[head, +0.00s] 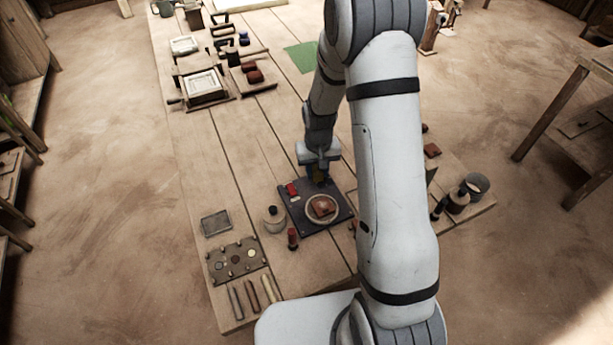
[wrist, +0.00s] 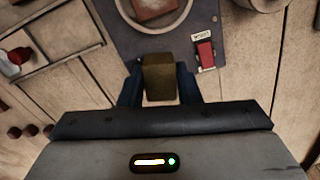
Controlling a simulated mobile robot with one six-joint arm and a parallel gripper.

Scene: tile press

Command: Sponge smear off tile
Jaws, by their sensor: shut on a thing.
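My gripper (head: 318,168) is above the far edge of a dark board (head: 341,217) on the table. In the wrist view my gripper (wrist: 159,85) is shut on a yellow-brown sponge (wrist: 159,68), which also shows small and dark in the head view (head: 319,177). A red-brown tile (head: 322,206) lies inside a pale round ring on the board. The tile is partly cut off at the top of the wrist view (wrist: 152,8). The sponge is apart from the tile. The head view hints at a paler patch on the tile, but I cannot tell the smear clearly.
A red block (wrist: 205,53) beside a small label lies on the board. A pale lidded jar (head: 274,219) stands left of the board, and a small red-topped bottle (head: 292,238) stands in front. Dark pots (head: 458,199) stand to the right. Framed trays (head: 205,87) lie farther back.

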